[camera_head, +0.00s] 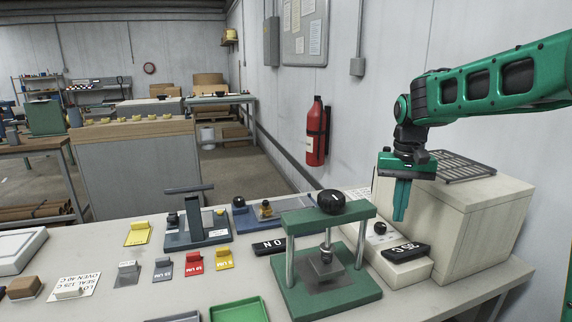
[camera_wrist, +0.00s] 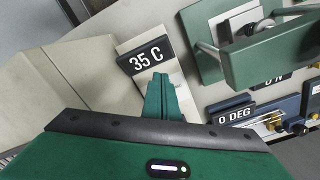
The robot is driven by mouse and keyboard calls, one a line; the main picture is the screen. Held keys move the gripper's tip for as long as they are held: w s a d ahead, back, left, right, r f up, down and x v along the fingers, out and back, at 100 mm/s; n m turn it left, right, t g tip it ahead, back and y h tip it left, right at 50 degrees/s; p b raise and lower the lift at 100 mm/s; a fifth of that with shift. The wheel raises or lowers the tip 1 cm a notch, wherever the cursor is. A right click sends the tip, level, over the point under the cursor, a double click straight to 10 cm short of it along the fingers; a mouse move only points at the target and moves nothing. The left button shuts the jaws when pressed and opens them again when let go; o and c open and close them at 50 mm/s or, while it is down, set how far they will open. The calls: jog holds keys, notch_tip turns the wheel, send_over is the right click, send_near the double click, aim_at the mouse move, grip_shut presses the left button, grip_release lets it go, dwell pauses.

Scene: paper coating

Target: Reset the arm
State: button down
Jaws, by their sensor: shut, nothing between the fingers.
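My gripper (camera_head: 401,200) is green and hangs fingers-down from my green arm at the right of the head view. Its two fingers are together with nothing between them. I cannot tell how far above the block the fingertips are.
A green press (camera_head: 325,290) with a black knob stands left of my gripper. Behind it are a blue device (camera_head: 265,217) and a grey-blue device (camera_head: 196,238). A fire extinguisher (camera_head: 315,135) hangs on the wall.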

jog(key=s+d+m, duration=0.1)
jog(key=s+d, duration=0.6)
jog(key=s, duration=0.3)
jog(key=s+d+f, duration=0.1)
jog(key=s+f, duration=0.1)
jog(key=s, duration=0.6)
jog(key=s+d+f+m, duration=0.1)
jog(key=s+d+f, duration=0.1)
jog(key=s, duration=0.6)
jog(key=s+d+f+m, duration=0.1)
jog(key=s+d+f, duration=0.1)
jog(key=s, duration=0.6)
jog(key=shift+s+d+f, duration=0.2)
jog(key=shift+s+f, duration=0.2)
jog(key=shift+f, duration=0.1)
